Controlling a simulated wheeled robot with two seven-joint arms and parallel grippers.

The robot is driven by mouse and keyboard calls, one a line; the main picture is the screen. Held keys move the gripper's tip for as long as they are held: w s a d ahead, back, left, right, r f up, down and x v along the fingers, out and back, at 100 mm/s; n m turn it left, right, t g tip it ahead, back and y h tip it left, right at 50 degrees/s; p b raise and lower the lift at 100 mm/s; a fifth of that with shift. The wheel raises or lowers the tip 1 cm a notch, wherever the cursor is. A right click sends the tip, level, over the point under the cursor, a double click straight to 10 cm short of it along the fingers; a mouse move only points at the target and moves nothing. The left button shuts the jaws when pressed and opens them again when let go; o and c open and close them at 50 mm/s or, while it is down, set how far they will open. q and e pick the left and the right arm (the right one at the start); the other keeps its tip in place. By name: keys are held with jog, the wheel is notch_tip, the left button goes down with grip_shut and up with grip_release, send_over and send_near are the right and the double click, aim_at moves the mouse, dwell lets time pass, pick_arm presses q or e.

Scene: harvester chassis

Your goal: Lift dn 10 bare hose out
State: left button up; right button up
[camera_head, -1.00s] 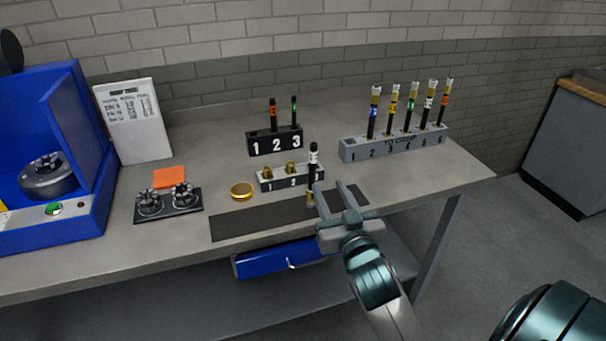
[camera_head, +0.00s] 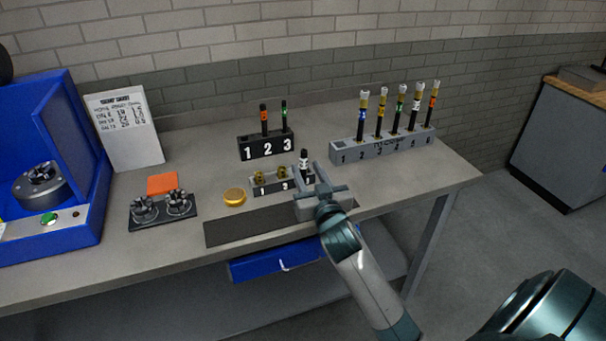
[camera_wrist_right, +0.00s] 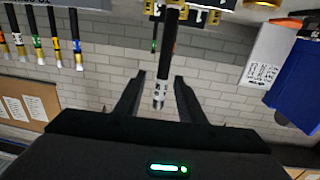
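A black hose with a white band (camera_head: 304,165) stands upright at the right end of the small grey rack (camera_head: 262,191). Its lower end is hidden behind my right gripper (camera_head: 309,178). In the right wrist view the same hose (camera_wrist_right: 161,92) lies between the two fingers of my right gripper (camera_wrist_right: 160,76). The fingers are spread, with gaps on both sides of the hose. Two other hoses, one orange-banded (camera_head: 264,118) and one green-banded (camera_head: 284,116), stand in the black numbered rack (camera_head: 265,146). No DN size is readable. My left gripper is out of view.
A long grey rack (camera_head: 385,148) with several fitted hoses stands at the back right. A gold dish (camera_head: 235,197), a black fixture plate (camera_head: 161,210) and a blue machine (camera_head: 85,150) are to the left. A dark mat (camera_head: 250,227) lies bare in front.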

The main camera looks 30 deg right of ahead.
jog(key=shift+w+d, duration=0.2)
jog(key=shift+w, duration=0.5)
jog(key=shift+w+d+p, duration=0.15)
jog(key=shift+w+p, duration=0.45)
jog(key=shift+w, duration=0.05)
jog(key=x, duration=0.2)
jog(key=p+x, duration=0.1)
jog(key=shift+w+f+p, duration=0.2)
jog(key=shift+w+p, duration=0.1)
jog(key=shift+w, duration=0.1)
jog(key=shift+c, duration=0.2)
grip_shut()
